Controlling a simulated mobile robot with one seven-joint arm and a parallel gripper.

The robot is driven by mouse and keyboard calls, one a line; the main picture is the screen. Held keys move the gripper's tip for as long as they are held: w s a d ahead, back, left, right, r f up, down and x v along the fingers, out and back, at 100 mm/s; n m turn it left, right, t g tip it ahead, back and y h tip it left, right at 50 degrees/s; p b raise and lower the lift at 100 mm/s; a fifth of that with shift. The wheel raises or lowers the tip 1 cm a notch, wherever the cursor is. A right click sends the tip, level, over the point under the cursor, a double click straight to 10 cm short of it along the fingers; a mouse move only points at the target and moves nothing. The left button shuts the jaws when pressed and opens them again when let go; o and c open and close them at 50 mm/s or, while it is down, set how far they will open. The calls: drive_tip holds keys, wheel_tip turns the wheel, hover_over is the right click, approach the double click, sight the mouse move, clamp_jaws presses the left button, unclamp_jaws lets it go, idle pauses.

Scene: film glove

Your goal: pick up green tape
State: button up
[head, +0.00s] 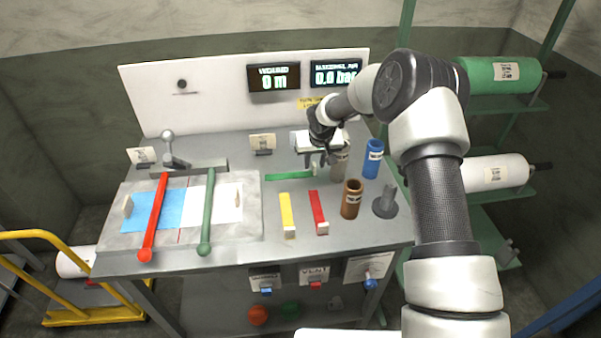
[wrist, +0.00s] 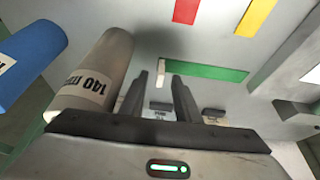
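The green tape (head: 289,176) is a flat green strip on the grey bench, behind the yellow and red strips, with a pale end piece at its right. In the wrist view the green tape (wrist: 207,72) lies beyond and to the right of the fingertips. My gripper (head: 317,160) is above the bench near the right end of the tape, partly hidden by my wrist. In the wrist view my gripper (wrist: 164,78) has its two fingers apart with nothing held between them. The exact height gap to the tape cannot be told.
A grey cylinder (head: 340,163), a blue cylinder (head: 373,160) and a brown cylinder (head: 352,200) stand close to the gripper. The yellow strip (head: 286,212) and red strip (head: 318,210) lie in front. A board with red and green levers (head: 208,215) is at left.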

clamp_jaws()
drive_tip(key=shift+r, duration=0.15)
